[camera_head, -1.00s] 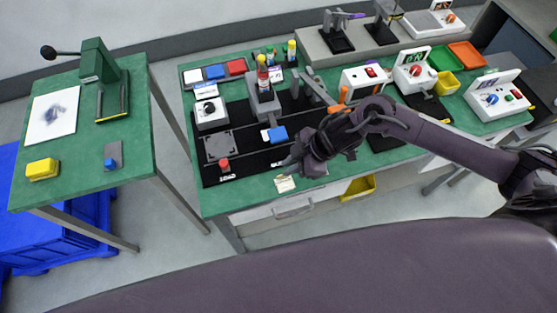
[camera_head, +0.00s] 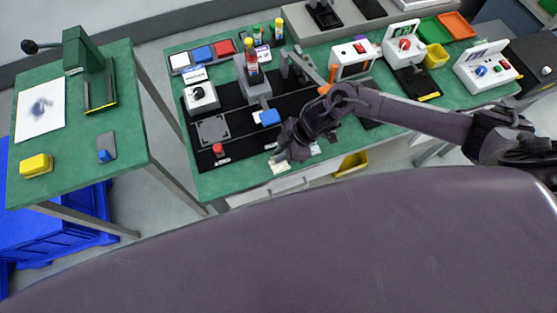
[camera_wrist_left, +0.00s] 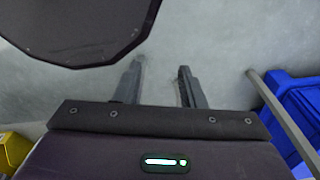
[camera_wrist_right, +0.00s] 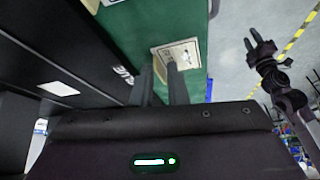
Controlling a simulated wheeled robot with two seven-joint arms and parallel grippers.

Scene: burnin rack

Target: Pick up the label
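The label (camera_head: 280,167) is a small pale card with dark print, lying on the green bench top near its front edge. It also shows in the right wrist view (camera_wrist_right: 182,50), just beyond the fingertips. My right gripper (camera_head: 279,156) is over the label's back side in the head view. In the right wrist view its fingers (camera_wrist_right: 161,72) stand apart with nothing between them, and one tip overlaps the label's near edge. Contact cannot be told. My left gripper (camera_wrist_left: 159,75) is open and empty above the grey floor; it is not seen in the head view.
A drawer (camera_head: 270,191) and a yellow bin (camera_head: 352,164) are below the bench edge. A separate green table (camera_head: 130,145) stands left.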

